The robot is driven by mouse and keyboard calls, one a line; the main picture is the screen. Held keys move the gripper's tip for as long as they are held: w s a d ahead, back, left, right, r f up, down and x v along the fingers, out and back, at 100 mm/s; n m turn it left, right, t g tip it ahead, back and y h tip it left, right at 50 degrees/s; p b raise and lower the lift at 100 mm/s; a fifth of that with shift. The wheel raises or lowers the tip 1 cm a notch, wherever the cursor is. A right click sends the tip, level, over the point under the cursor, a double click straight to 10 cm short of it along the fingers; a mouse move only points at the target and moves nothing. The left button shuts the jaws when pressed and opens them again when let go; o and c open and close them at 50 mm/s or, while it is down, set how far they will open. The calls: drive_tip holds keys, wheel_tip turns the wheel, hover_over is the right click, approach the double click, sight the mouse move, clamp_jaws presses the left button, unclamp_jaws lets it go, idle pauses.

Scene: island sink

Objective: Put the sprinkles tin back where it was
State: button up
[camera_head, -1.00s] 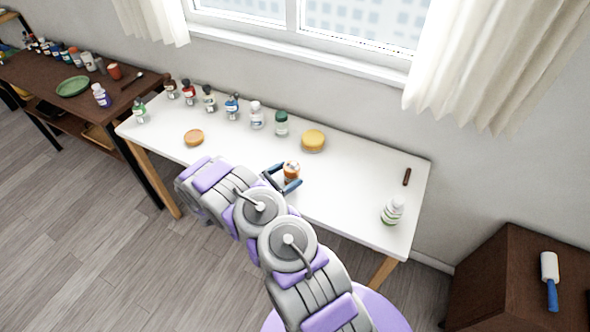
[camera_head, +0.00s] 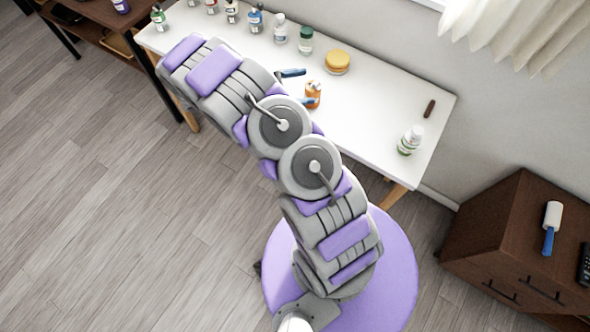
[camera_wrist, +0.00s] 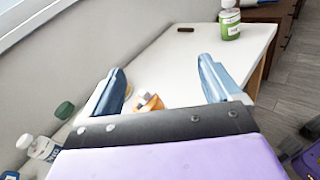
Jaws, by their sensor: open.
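No label reading "sprinkles" is legible, so I cannot tell for sure which container is the sprinkles tin. A small orange container (camera_head: 313,92) with a pale top stands upright on the white table, near its front edge. My gripper (camera_head: 299,88) is open beside it, low over the table, its blue fingers spread wide. In the wrist view the orange container (camera_wrist: 150,102) shows between the open fingers (camera_wrist: 162,88), its lower part hidden by my gripper's body. A yellow-lidded round tin (camera_head: 337,61) stands farther back on the table.
Several bottles, including a green-capped one (camera_head: 305,40), line the back edge. A dark cabinet (camera_head: 510,240) stands right. The white table (camera_head: 375,120) is clear between.

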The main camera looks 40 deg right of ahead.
drive_tip(key=s+a+r+m+g+y, duration=0.1)
drive_tip(key=s+a+r+m+y, duration=0.25)
drive_tip(key=s+r, duration=0.35)
drive_tip(key=s+a+r+m+y, duration=0.2)
drive_tip(key=s+r+m+y, duration=0.2)
drive_tip(key=s+r, duration=0.25)
drive_tip(key=s+a+r+m+t+y, duration=0.2)
drive_tip(key=s+a+y, duration=0.2)
drive_tip(key=s+a, duration=0.3)
drive_tip(key=s+a+r+m+t+y, duration=0.2)
drive_tip(key=s+a+y, duration=0.2)
drive_tip(key=s+a, duration=0.4)
drive_tip(key=shift+s+a+t, duration=0.3)
drive_tip(key=shift+a+t, duration=0.1)
drive_tip(key=shift+a, duration=0.5)
